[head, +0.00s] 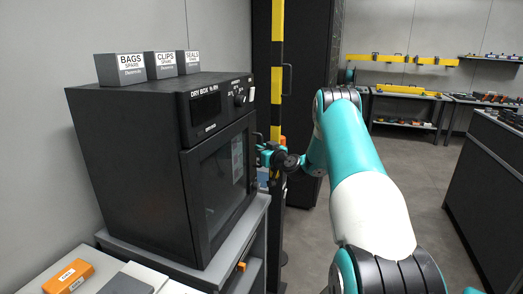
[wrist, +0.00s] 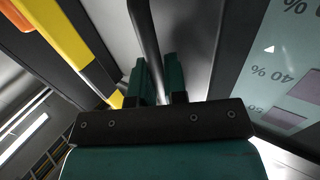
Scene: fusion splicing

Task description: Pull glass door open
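The dry box (head: 130,150) is a black cabinet on a grey stand at the left in the head view. Its glass door (head: 222,182) looks closed in its frame. My gripper (head: 268,155) is at the far right edge of the door, small and partly hidden by my arm. In the wrist view, a dark bar, the door handle (wrist: 145,35), runs between the two green fingers of my gripper (wrist: 158,80). The fingers lie close on both sides of the bar and look shut on it. The glass door (wrist: 285,70) with printed percent marks shows at the right.
Three small grey boxes marked bags (head: 121,69), clips (head: 160,65) and seals (head: 189,62) stand on the dry box. A yellow-and-black post (head: 277,60) and dark rack stand just behind my gripper. An orange box (head: 68,276) lies front left.

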